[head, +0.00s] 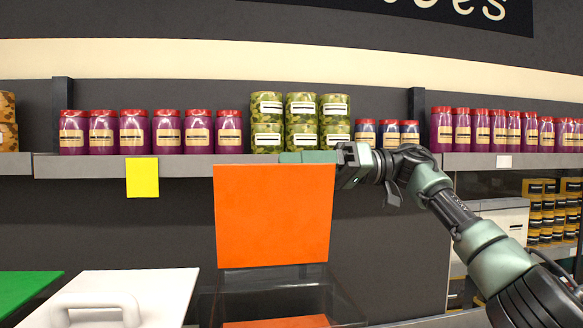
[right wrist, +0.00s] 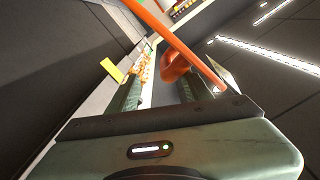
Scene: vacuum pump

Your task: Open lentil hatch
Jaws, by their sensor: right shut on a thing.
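The orange hatch lid (head: 274,218) stands upright, its flat face toward me in the head view, above a clear bin (head: 345,300) with an orange patch at its bottom. My right gripper (head: 318,157) is at the lid's top edge, partly hidden behind it. In the right wrist view the lid shows as a thin orange edge (right wrist: 182,45), and its rounded orange handle (right wrist: 174,66) lies between the fingers of my right gripper (right wrist: 160,88), which is shut on it. My left gripper is not in view.
A shelf (head: 90,167) with several purple jars (head: 166,132) and green tins (head: 301,105) runs behind the lid, close to my right gripper. A white lid with a handle (head: 100,305) and a green lid (head: 22,290) lie closed at the lower left. A yellow card (head: 142,177) hangs from the shelf edge.

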